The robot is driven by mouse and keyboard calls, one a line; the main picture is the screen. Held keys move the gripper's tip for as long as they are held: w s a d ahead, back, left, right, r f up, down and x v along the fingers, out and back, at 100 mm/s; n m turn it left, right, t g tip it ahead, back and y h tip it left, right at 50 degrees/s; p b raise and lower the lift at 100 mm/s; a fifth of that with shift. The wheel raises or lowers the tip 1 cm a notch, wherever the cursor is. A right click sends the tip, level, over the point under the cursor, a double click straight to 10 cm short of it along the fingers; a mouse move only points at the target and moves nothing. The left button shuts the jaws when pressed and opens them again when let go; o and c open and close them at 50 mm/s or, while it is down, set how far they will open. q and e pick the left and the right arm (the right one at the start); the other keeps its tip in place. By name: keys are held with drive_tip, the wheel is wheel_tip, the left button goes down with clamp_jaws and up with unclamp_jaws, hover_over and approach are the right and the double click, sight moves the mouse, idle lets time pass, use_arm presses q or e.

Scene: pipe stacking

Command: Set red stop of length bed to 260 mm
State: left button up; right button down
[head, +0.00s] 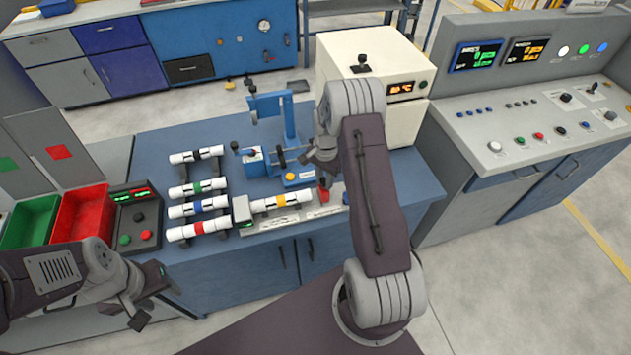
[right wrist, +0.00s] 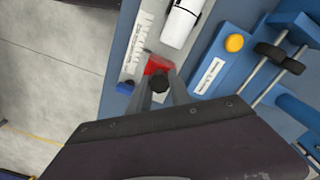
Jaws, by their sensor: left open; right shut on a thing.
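The red stop (head: 323,194) stands on the length bed (head: 290,220) near the bed's right end. A white pipe with a yellow band (head: 278,201) lies on the bed to its left. My right gripper (head: 325,178) is at the red stop from above. In the right wrist view my right gripper (right wrist: 163,88) is shut on the stop's dark knob, with the red body (right wrist: 157,66) just beyond the fingers. The scale marks are too small to read. My left gripper (head: 150,298) is open and empty at the lower left, away from the bed.
Several banded white pipes (head: 197,207) lie on a rack left of the bed. A blue device with a yellow button (head: 290,177) stands just behind the bed. Red (head: 82,214) and green (head: 30,222) bins and a button box (head: 135,217) are at the left.

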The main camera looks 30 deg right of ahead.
drive_tip(key=d, duration=0.3)
drive_tip(key=shift+s+d, duration=0.2)
drive_tip(key=shift+s, duration=0.1)
drive_tip(key=shift+w+a+r, duration=0.1)
drive_tip(key=shift+a, duration=0.05)
drive_tip(key=c, duration=1.2)
unclamp_jaws()
drive_tip(key=shift+s+d, duration=0.2)
drive_tip(key=shift+d, duration=0.05)
drive_tip(key=shift+a, duration=0.1)
wheel_tip(320, 180, up, 9)
drive_tip(key=shift+f+b, duration=0.1)
drive_tip(key=shift+b, duration=0.45)
